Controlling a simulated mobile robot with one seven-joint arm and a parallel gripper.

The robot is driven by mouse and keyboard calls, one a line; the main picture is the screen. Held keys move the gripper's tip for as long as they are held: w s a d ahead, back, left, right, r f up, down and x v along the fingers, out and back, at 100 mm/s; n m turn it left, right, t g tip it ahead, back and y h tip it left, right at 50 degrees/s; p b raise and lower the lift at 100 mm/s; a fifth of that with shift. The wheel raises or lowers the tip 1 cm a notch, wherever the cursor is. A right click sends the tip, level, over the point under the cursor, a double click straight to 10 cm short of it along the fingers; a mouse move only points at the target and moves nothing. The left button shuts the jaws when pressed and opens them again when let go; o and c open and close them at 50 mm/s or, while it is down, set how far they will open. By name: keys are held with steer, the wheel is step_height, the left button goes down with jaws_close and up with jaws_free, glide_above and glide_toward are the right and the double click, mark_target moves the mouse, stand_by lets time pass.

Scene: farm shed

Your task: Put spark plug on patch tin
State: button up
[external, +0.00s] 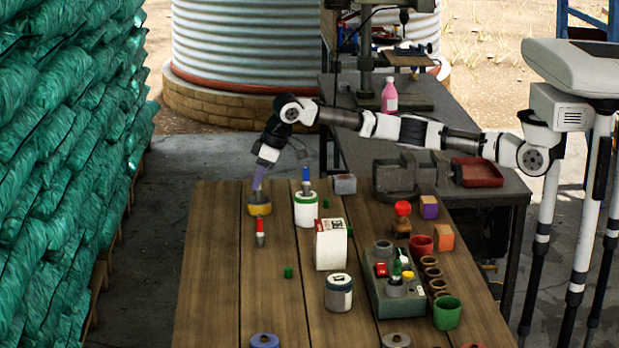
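My gripper (259,185) points down at the left of the wooden table, right above a round yellow tin (259,210) with a dark grey top. The fingertips are small here, and I cannot tell whether they touch the tin or hold anything. A small upright piece with a red top and grey lower part (260,233) stands just in front of the yellow tin. I cannot tell for sure which thing is the spark plug or which is the patch tin. A grey-blue tin with a light lid (339,293) stands near the table's front middle.
A white jar with a green rim (306,210) and a white box (331,244) stand right of my gripper. A grey tray with small items (380,300) and several cups are further right. Green sacks (60,150) are stacked at left. The table's left front is mostly clear.

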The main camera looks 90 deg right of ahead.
steer(key=shift+o, duration=1.1)
steer(key=shift+r, duration=0.2)
steer(key=b+v, duration=0.2)
steer(key=v, duration=1)
